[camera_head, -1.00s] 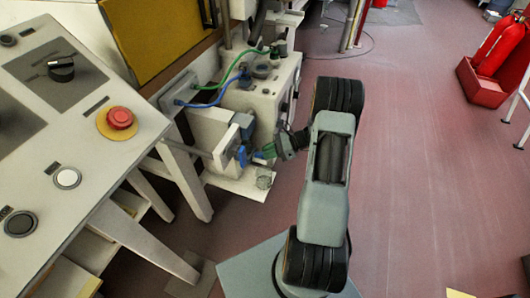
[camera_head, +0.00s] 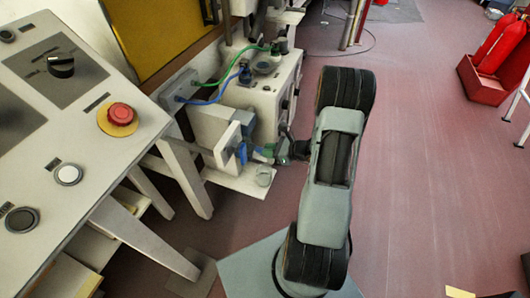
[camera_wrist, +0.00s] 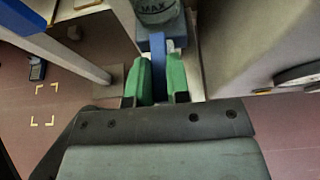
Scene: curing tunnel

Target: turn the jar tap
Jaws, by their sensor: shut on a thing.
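In the wrist view, my gripper (camera_wrist: 158,82) has its two green fingers on either side of a narrow blue tap handle (camera_wrist: 157,50), shut on it. Just beyond, a greyish jar (camera_wrist: 158,10) marked "MAX" is cut off by the top edge. In the head view, my gripper (camera_head: 264,154) reaches left to the blue tap parts (camera_head: 241,153) at the front of a white machine. My wrist and fingers partly hide the contact in the head view.
A control desk (camera_head: 75,140) with a red emergency button (camera_head: 121,116) stands at left. The white machine (camera_head: 270,95) has green and blue hoses. Red extinguishers (camera_head: 497,45) stand in a red box far right.

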